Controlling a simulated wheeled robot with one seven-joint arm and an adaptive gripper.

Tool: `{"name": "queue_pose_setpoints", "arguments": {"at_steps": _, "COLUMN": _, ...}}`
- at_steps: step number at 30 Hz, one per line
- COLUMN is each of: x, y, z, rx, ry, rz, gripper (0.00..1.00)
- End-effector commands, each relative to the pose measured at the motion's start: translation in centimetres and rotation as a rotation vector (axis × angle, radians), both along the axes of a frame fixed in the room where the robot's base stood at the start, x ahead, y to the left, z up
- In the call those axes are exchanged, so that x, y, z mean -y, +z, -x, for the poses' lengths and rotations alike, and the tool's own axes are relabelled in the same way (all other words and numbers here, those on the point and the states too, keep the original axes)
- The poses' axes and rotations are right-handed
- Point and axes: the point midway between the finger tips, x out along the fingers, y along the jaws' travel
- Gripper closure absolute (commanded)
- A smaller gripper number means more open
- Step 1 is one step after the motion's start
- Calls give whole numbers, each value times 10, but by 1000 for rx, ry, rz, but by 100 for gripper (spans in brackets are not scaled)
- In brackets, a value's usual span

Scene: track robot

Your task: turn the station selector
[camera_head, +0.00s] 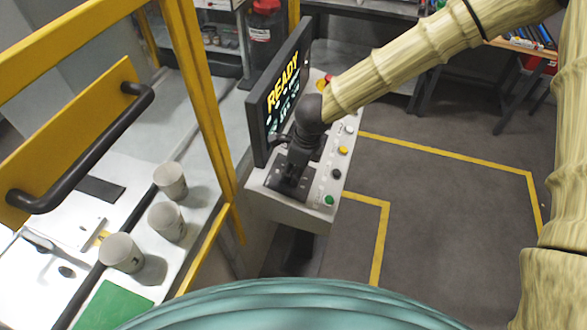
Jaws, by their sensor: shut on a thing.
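The control console (258,203) stands at the centre, with a tilted screen (283,82) reading READY on its left side. My gripper (292,180) points down at the console's top, at a dark plate in front of the screen. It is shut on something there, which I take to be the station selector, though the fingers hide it. Beside it a row of buttons runs along the right edge: a green one (329,200), a black one (336,174), a yellow one (343,150) and a white one (349,129). A red button (327,80) sits at the far end.
A yellow frame with a black-handled door (85,140) stands at left. Behind it, several grey cylinders (166,221) stand on a white surface with a green patch (116,305). Yellow floor lines (450,150) mark open dark floor at right. Workbenches stand at the back.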

Motion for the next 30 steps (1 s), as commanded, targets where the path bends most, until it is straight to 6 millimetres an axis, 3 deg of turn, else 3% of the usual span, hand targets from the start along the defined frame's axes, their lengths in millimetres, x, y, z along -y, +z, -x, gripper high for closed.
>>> {"name": "queue_pose_setpoints", "arguments": {"at_steps": 7, "x": 0, "y": 0, "z": -1, "rx": 1, "ry": -1, "rz": 0, "gripper": 89}}
{"name": "queue_pose_setpoints", "arguments": {"at_steps": 8, "x": 0, "y": 0, "z": -1, "rx": 1, "ry": -1, "rz": 0, "gripper": 62}}
{"name": "queue_pose_setpoints", "arguments": {"at_steps": 11, "x": 0, "y": 0, "z": 0, "rx": 1, "ry": -1, "rz": 0, "gripper": 43}}
{"name": "queue_pose_setpoints", "arguments": {"at_steps": 12, "x": 0, "y": 0, "z": 0, "rx": 1, "ry": -1, "rz": 0, "gripper": 42}}
{"name": "queue_pose_setpoints", "arguments": {"at_steps": 23, "x": 1, "y": 3, "z": 0, "rx": 1, "ry": -1, "rz": 0, "gripper": 42}}
{"name": "queue_pose_setpoints", "arguments": {"at_steps": 30, "x": 7, "y": 33, "z": 2, "rx": 1, "ry": -2, "rz": -2, "gripper": 42}}
